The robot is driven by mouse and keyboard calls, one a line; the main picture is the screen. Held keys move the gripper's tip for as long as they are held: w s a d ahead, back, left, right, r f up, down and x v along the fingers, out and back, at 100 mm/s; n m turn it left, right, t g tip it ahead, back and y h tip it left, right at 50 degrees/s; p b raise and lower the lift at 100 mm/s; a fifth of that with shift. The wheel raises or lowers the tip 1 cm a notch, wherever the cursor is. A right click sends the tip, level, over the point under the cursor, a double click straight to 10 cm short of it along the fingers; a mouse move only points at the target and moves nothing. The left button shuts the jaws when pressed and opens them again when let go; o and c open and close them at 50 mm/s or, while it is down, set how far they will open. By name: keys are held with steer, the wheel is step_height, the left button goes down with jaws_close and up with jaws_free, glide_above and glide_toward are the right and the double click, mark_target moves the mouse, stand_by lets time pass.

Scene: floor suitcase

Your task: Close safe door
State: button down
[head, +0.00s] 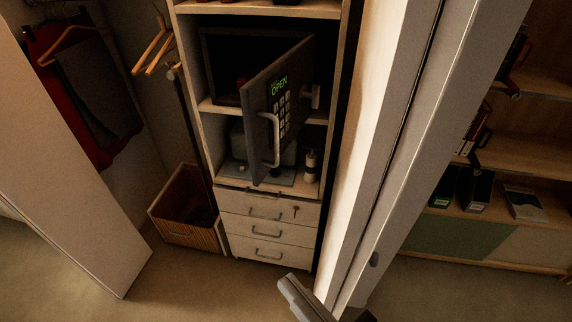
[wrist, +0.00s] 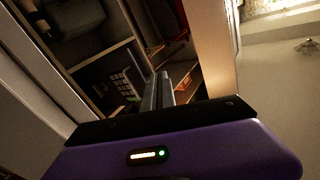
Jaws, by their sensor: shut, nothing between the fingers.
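The safe (head: 222,62) is a dark box on a shelf of the tall cabinet. Its grey door (head: 258,105) stands open, swung out towards me from the right side, with a green "OPEN" display, a keypad (head: 281,112) and a light bar handle (head: 274,142). The keypad also shows in the wrist view (wrist: 126,86), left of the fingers. My gripper (wrist: 160,80) is shut and empty, pointing towards the cabinet. In the head view, what looks like my gripper (head: 290,285) is low at the bottom middle, well below the door and apart from it.
Drawers (head: 268,228) with handles lie below the safe. A wicker basket (head: 187,238) stands on the floor at left. A white wardrobe panel (head: 80,160) is at left and a tall pale door panel (head: 410,150) at right. Carpet in front is clear.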

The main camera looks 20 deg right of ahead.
steer(key=w+r+m+t+h, duration=0.1)
steer(key=w+r+m+h, duration=0.3)
steer(key=w+r+m, duration=0.5)
steer(key=s+d+f+m+h, duration=0.1)
steer(key=d+f+m+h, duration=0.4)
steer(key=m, duration=0.8)
steer(key=w+b, duration=0.8)
steer(key=w, duration=0.5)
steer(key=shift+d+r, duration=0.25)
steer(key=shift+r, duration=0.05)
steer(key=shift+a, duration=0.1)
